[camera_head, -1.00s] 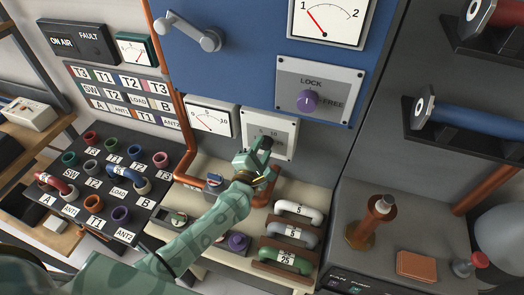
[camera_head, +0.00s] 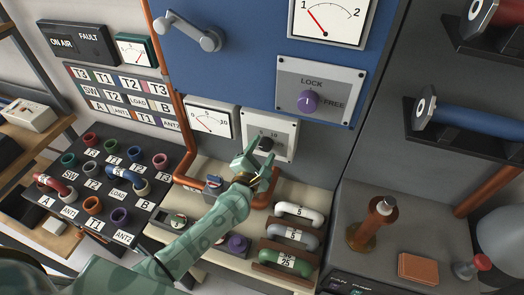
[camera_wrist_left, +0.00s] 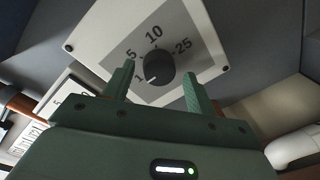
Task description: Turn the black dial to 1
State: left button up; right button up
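The black dial (camera_head: 266,144) sits on a pale square plate (camera_head: 281,129) low on the rack, right of a small gauge. In the left wrist view the black dial (camera_wrist_left: 160,67) shows plate marks 1, 5, 10 and 25 around it. Its white pointer line aims to the lower left, close to the 1. My left gripper (camera_head: 259,163) is open just in front of and below the dial. In the left wrist view its fingers (camera_wrist_left: 158,83) stand on either side, apart from the dial, with nothing between them. My right gripper is not in view.
A purple LOCK/FREE knob (camera_head: 308,101) is above the dial on the blue panel. A small gauge (camera_head: 209,121) is to its left. Copper pipe (camera_head: 188,160) runs below the gauge. Several handled plugs (camera_head: 298,211) stand on the cream shelf to the lower right.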

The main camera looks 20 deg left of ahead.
pick_arm(q)
jog(key=s+a, duration=0.1)
jog(key=s, duration=1.5)
jog(key=shift+s+r, duration=0.15)
jog(key=shift+r, duration=0.3)
